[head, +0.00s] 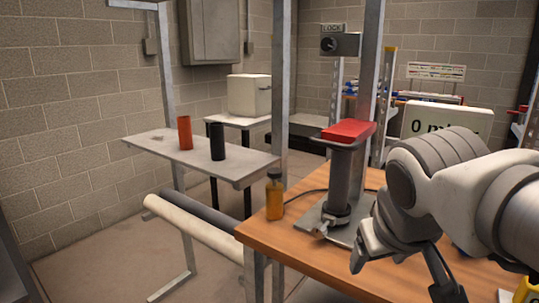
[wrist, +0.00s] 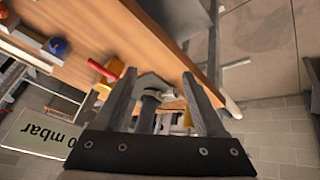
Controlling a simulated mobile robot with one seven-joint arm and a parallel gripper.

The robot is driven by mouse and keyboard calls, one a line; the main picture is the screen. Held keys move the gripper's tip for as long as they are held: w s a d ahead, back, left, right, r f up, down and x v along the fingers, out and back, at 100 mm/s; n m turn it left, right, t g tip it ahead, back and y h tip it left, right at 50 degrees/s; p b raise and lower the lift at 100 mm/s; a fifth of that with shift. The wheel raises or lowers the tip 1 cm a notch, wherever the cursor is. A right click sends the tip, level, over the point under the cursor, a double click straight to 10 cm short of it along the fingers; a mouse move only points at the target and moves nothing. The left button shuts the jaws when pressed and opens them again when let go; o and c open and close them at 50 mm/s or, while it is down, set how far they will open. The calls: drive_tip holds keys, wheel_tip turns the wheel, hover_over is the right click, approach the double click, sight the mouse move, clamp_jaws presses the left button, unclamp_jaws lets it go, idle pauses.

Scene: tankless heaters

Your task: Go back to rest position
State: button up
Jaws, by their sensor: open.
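My gripper (wrist: 160,76) is open in the wrist view, with its two grey fingers spread apart. A grey metal fitting (wrist: 155,88) shows between the fingers; it looks to be beyond them, but I cannot tell how far. In the head view my white and grey arm reaches in from the right, over the wooden workbench (head: 300,246). The arm's end is low and right of the stand (head: 342,180) with a red top (head: 348,131). I see nothing held.
An amber bottle (head: 275,198) stands at the bench's left corner. A grey shelf (head: 222,165) holds an orange cylinder (head: 184,132) and a black cylinder (head: 217,141). Metal uprights (head: 282,80) rise behind the bench. A "0 mbar" display (head: 447,119) stands behind my arm.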

drive_tip(key=s+a+f+m+y+p, duration=0.1)
drive_tip(key=s+a+f+m+y, duration=0.1)
drive_tip(key=s+f, duration=0.45)
wheel_tip(320, 180, up, 24)
drive_tip(key=p, duration=2.2)
drive_tip(key=shift+f+n+g+p, duration=0.15)
drive_tip(key=shift+n+g+p, duration=0.15)
drive_tip(key=shift+p, duration=0.1)
drive_tip(key=shift+w, duration=0.1)
